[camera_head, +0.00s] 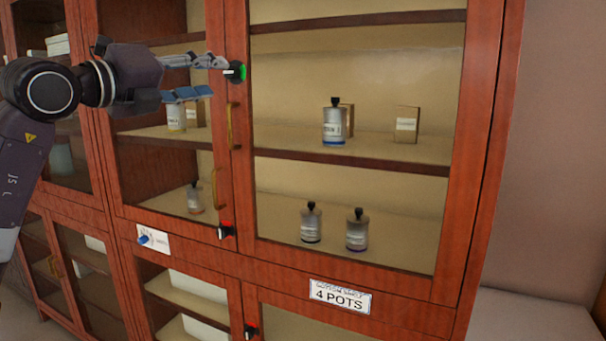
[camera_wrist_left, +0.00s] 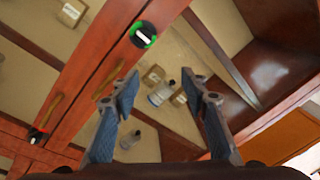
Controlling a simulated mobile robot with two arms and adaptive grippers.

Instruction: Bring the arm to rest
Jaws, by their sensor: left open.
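My left arm (camera_head: 22,150) comes in from the left in the head view. My left gripper (camera_head: 205,78) is open and empty, in front of the upper part of a red-brown cabinet (camera_head: 120,205). Its fingers lie near a knob with a green ring (camera_head: 236,72) on the door frame. In the left wrist view the two blue-padded fingers (camera_wrist_left: 165,98) are spread apart. The green-ringed knob (camera_wrist_left: 143,35) shows beyond them, apart from both fingertips. My right gripper is not in view.
Glass doors with brass handles (camera_head: 229,126) front the shelves. Bottles (camera_head: 334,124) and a small box (camera_head: 406,124) stand inside. A knob with a red mark (camera_head: 227,230) sits lower on the frame. A "4 POTS" label (camera_head: 340,296) is below. A plain wall (camera_head: 555,150) is at right.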

